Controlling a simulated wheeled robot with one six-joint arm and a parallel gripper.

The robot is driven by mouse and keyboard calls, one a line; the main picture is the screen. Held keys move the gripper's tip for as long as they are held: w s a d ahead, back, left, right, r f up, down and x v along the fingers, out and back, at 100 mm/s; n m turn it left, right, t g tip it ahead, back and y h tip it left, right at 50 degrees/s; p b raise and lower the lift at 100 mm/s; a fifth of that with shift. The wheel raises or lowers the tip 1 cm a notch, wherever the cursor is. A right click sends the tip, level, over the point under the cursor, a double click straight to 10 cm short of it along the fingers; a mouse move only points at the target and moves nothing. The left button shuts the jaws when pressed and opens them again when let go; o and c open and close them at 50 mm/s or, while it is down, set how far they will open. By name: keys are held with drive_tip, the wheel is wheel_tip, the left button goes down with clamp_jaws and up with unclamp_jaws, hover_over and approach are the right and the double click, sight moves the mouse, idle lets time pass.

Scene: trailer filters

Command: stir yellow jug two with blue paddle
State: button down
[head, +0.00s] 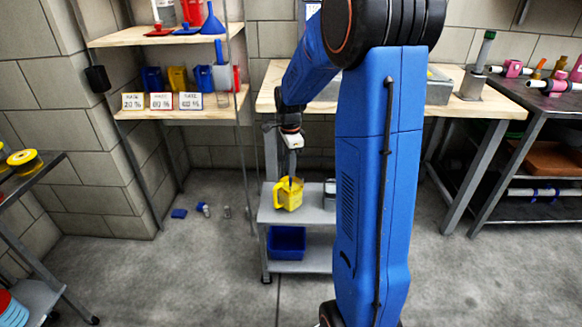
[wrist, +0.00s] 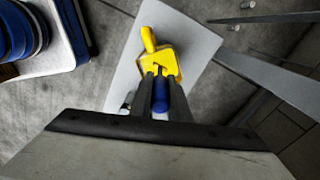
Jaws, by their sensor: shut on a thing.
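A yellow jug (head: 289,195) stands on the top of the small grey cart (head: 318,215); I cannot read any number on it. It also shows in the wrist view (wrist: 150,42), with its handle toward the top left. My gripper (head: 293,165) points down just above the jug. In the wrist view my gripper (wrist: 161,76) is shut on a blue handle, the blue paddle (wrist: 160,104), between its dark fingers. The fingertips overlap the jug's near side in that view. The paddle's lower end is hidden, so I cannot tell how deep it sits in the jug.
A blue bin (head: 286,242) sits on the cart's lower shelf. A wooden shelf (head: 150,37) at the left back holds a blue funnel (head: 213,22), with coloured jugs (head: 177,79) below. A workbench (head: 470,107) stands behind. Small items lie on the floor left of the cart.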

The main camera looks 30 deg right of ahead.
idle(0.3)
drive_tip(key=shift+r, duration=5.95)
